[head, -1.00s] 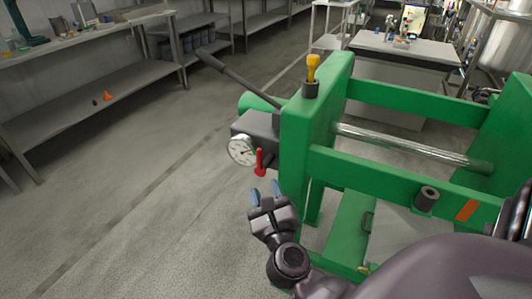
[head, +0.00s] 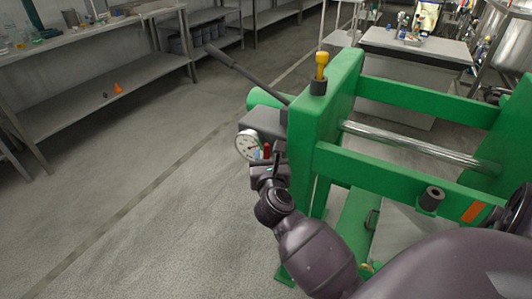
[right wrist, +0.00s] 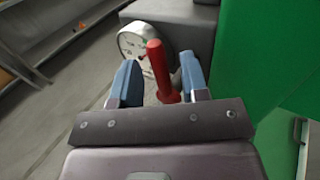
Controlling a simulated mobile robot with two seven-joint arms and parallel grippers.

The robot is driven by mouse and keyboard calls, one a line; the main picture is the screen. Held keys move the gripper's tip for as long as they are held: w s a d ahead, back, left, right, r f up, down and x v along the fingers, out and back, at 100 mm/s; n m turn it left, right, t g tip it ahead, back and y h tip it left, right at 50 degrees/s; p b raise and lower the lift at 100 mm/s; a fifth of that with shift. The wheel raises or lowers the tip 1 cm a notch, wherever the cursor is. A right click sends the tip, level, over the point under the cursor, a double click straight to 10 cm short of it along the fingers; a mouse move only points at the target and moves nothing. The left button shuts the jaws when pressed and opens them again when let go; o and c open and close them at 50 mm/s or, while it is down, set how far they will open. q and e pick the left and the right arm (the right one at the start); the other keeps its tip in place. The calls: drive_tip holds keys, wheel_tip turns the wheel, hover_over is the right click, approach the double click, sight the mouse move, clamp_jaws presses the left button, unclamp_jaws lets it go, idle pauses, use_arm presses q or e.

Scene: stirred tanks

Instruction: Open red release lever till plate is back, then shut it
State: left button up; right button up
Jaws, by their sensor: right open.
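The red release lever (right wrist: 159,70) stands between the two blue fingertips of my right gripper (right wrist: 157,82) in the right wrist view, with a gap visible on each side. In the head view only a bit of the lever (head: 267,150) shows above my right gripper (head: 268,157), which is open around it. The round white gauge (head: 247,145) is on the grey block just left of the lever. The plate cannot be told apart clearly in these views. My left gripper is not in view.
The green press frame (head: 328,130) fills the right side. A long dark pump handle (head: 240,70) slopes up to the left from the grey block. A yellow-topped knob (head: 321,68) stands on the frame. The floor at left is clear, with a steel shelf (head: 100,90) beyond.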

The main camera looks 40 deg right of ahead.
drive_tip(key=shift+x, duration=0.8)
clamp_jaws()
